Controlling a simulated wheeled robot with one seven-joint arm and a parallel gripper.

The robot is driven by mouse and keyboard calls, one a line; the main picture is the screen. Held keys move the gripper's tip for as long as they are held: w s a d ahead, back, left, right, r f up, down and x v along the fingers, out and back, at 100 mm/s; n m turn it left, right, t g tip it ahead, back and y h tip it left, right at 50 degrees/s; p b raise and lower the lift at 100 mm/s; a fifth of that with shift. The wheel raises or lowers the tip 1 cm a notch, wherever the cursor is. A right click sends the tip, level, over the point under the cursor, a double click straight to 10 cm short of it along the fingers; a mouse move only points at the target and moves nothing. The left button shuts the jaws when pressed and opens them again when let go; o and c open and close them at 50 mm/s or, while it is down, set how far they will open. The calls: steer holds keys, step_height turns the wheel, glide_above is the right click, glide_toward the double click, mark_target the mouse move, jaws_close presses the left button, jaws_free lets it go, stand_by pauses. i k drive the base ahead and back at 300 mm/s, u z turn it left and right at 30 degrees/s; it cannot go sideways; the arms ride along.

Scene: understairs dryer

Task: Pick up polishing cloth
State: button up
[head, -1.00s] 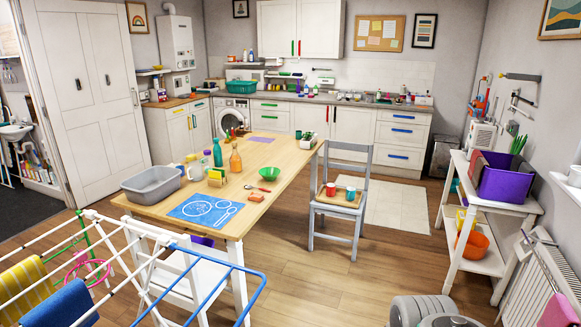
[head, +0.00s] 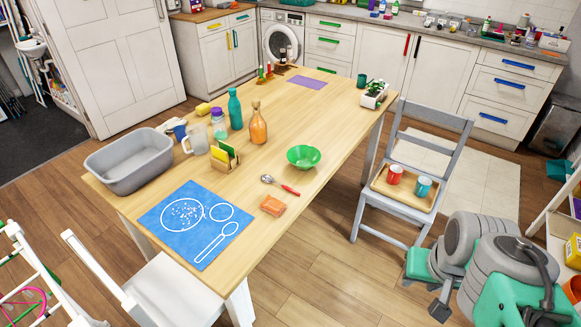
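A small folded orange piece (head: 273,205), which looks like a cloth, lies flat on the wooden table (head: 315,120) near its right edge. A crumpled pale and blue piece (head: 173,126), perhaps also cloth, lies behind the grey basin; I cannot tell for sure which one is the polishing cloth. My arm is folded at the lower right, right of the table and apart from both. The dark end of my gripper (head: 440,308) shows low there; its fingers are too unclear to tell open from shut.
Around the orange piece are a red-handled spoon (head: 280,186), a green bowl (head: 304,157) and a blue mat (head: 196,222). A grey basin (head: 130,162), bottles and a jug stand farther left. A grey chair (head: 408,178) holding two cups stands right of the table.

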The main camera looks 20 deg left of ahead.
mark_target(275, 207)
steer(key=i, duration=2.15)
steer(key=u, duration=4.6)
